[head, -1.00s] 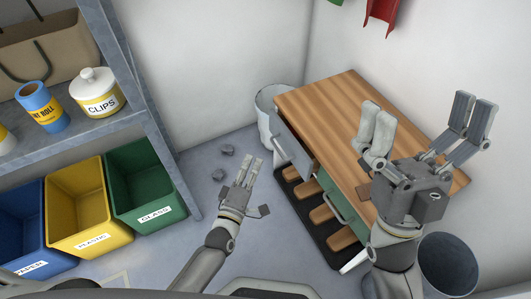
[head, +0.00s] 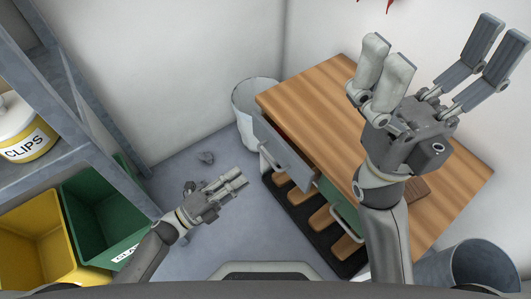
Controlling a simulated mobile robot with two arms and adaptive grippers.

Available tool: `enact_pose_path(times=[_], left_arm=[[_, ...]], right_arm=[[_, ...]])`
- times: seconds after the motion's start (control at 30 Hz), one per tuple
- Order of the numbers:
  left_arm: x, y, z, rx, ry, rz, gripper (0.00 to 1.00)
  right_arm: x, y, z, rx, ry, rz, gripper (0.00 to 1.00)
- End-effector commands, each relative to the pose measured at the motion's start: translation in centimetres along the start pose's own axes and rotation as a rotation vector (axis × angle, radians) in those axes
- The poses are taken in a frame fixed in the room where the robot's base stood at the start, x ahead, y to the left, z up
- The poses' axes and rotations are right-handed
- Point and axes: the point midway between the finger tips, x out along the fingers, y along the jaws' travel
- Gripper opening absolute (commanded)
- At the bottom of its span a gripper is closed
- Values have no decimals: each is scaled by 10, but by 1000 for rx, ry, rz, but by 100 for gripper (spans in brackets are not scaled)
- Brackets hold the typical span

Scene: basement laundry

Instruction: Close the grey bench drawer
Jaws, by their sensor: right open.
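The grey bench drawer (head: 287,152) is in the left part of the wooden-topped bench (head: 330,95). Its grey front stands out from the bench, and a dark gap with something red inside shows behind it. My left gripper (head: 238,179) is low over the floor, left of the drawer front and apart from it. Its fingers point right toward the bench and lie close together; whether they are shut is unclear. My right gripper (head: 441,52) is open and empty, raised above the bench top with its fingers pointing up, and its arm hides part of the bench.
A green drawer front (head: 337,207) is right of the grey one, above a dark shelf with several brown items (head: 300,199). A pale bin (head: 246,118) stands at the bench's far corner. A grey bucket (head: 475,268) is at lower right. Shelving and coloured bins (head: 88,213) stand left.

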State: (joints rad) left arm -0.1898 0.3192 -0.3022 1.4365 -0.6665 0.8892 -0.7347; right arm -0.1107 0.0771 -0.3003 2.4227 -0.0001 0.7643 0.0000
Motion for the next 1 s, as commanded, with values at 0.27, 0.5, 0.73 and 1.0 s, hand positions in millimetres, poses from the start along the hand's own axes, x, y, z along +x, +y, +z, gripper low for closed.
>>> enact_pose_path(times=[0.27, 0.5, 0.73, 1.0], left_arm=[[49, 0, 0, -2, -1, -6, 17], [88, 0, 1, -4, -2, -4, 17], [103, -1, 1, -6, -3, -2, 17], [103, -1, 1, -6, -3, -1, 14]], right_arm=[[3, -1, -1, -4, 33, -13, 100], [8, -2, -2, -8, 61, -25, 100], [11, -3, -2, -10, 68, -31, 100], [13, -3, -3, -10, 73, -32, 100]])
